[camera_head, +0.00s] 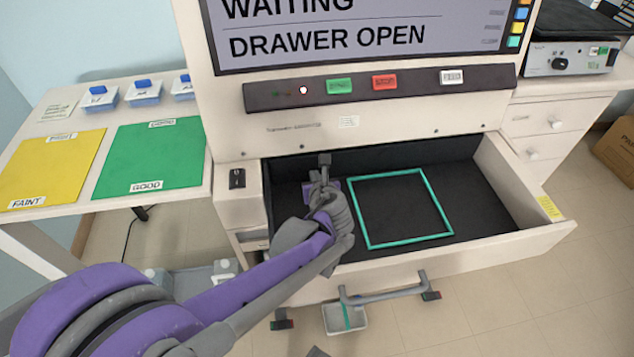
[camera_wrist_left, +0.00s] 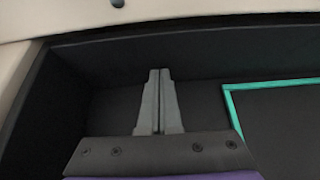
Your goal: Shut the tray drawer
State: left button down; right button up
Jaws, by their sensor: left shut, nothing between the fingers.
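The tray drawer (camera_head: 505,236) is pulled out from the white machine, and its black inside is bare apart from a teal square outline (camera_head: 372,243). The outline's corner also shows in the left wrist view (camera_wrist_left: 229,100). A grey bar handle (camera_head: 390,294) is on the drawer's front. My left gripper (camera_head: 325,160) is over the left part of the drawer's inside, near its back. Its fingers (camera_wrist_left: 160,100) are shut with nothing between them, and the drawer's dark back wall is ahead of them. I cannot tell whether they touch the drawer. My right gripper is not in view.
The machine's screen (camera_head: 360,35) reads "DRAWER OPEN". A button panel (camera_head: 380,88) is below it. A side table at left holds a yellow mat (camera_head: 50,168), a green mat (camera_head: 150,158) and small blue-lidded boxes. A white cabinet (camera_head: 550,125) stands at right. Floor is clear at front right.

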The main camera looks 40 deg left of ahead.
aim_at(310, 153)
pick_arm(q)
jog(key=w+a, duration=0.6)
dwell(0.3)
